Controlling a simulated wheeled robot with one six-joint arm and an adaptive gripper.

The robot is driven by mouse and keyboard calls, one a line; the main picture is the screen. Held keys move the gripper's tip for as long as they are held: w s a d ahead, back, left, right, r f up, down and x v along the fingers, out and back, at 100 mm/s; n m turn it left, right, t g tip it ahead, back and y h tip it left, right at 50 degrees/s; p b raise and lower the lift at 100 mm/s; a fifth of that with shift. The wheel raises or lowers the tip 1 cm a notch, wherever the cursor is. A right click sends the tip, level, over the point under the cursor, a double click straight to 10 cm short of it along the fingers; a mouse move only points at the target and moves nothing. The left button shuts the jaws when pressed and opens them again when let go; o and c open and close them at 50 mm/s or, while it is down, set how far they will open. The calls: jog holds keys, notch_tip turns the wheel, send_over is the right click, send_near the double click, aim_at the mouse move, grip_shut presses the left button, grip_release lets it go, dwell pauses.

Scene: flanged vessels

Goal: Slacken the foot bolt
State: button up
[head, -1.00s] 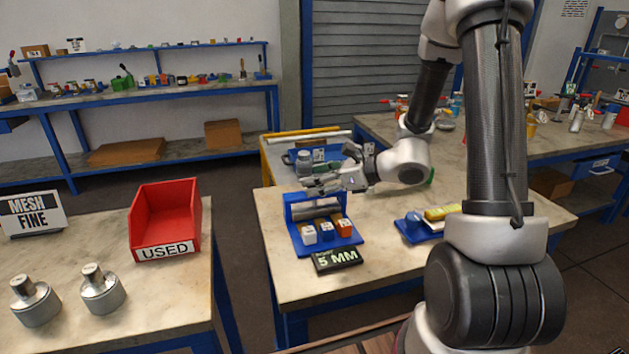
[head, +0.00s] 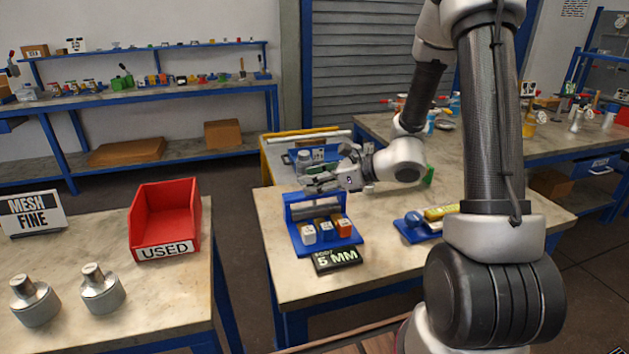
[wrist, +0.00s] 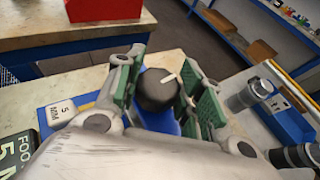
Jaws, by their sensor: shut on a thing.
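My gripper (wrist: 160,88) has green pads on both sides of a black round knob (wrist: 158,90) with a white mark on top. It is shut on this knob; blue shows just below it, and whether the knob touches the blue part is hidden. In the head view my gripper (head: 320,180) is above the back of a blue rack (head: 309,249). The rack holds a white block (head: 308,235), a second pale block (head: 327,231) and an orange block (head: 344,228). A dark sign (head: 336,260) reading 5 MM lies in front. I cannot make out the foot bolt.
A red USED bin (head: 166,220) and two metal weights (head: 34,302) stand on the left table. Behind my gripper is a blue stand (wrist: 285,115) with grey cylinders (wrist: 243,97). A blue and yellow item (head: 440,212) lies right of the rack.

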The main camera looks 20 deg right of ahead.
jog(key=n+g+y, duration=0.2)
jog(key=n+g, duration=0.3)
jog(key=shift+n+g, duration=0.3)
jog(key=shift+g, duration=0.1)
jog(key=n+g, duration=0.4)
jog(key=g, duration=0.1)
jog(key=shift+n, duration=0.3)
jog(key=n+g+h, duration=0.1)
jog(key=n+g, duration=0.1)
jog(key=g, duration=0.1)
jog(key=n+g+h, duration=0.1)
jog(key=n+g, duration=0.2)
jog(key=shift+h, duration=0.3)
jog(key=shift+n+g+h, duration=1.6)
jog(key=shift+n+h, duration=0.4)
jog(key=shift+n, duration=0.4)
jog(key=o, duration=1)
jog(key=shift+c, duration=0.2)
